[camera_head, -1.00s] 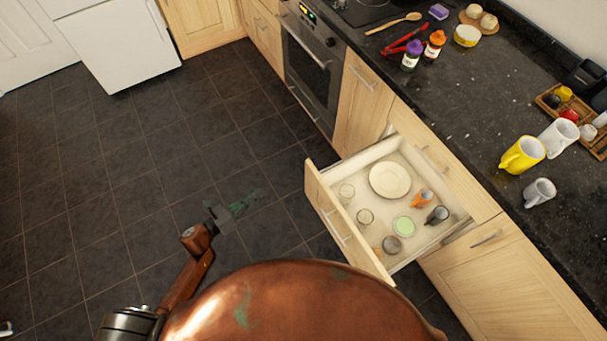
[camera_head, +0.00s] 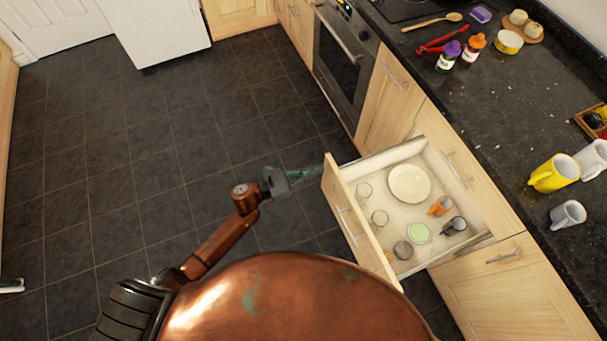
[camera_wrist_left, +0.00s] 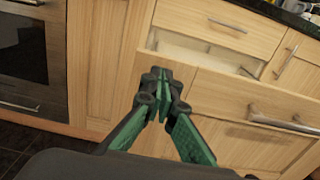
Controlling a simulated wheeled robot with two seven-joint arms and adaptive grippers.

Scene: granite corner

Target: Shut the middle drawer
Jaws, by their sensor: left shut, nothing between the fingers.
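The middle drawer (camera_head: 360,228) stands pulled out from the cabinet, its pale wood front facing the open floor. It holds a white plate (camera_head: 409,184), a green-topped cup (camera_head: 419,232), an orange cup (camera_head: 440,206), a dark mug (camera_head: 454,226) and several glasses. My left gripper (camera_head: 318,176) is shut and empty, beside the far upper end of the drawer front. In the left wrist view its green-padded fingers (camera_wrist_left: 160,84) overlap the left end of the drawer front (camera_wrist_left: 225,98); I cannot tell whether they touch. My right gripper is not in view.
A closed drawer (camera_wrist_left: 230,25) sits above the open one. An oven (camera_head: 342,65) is further along the cabinets.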

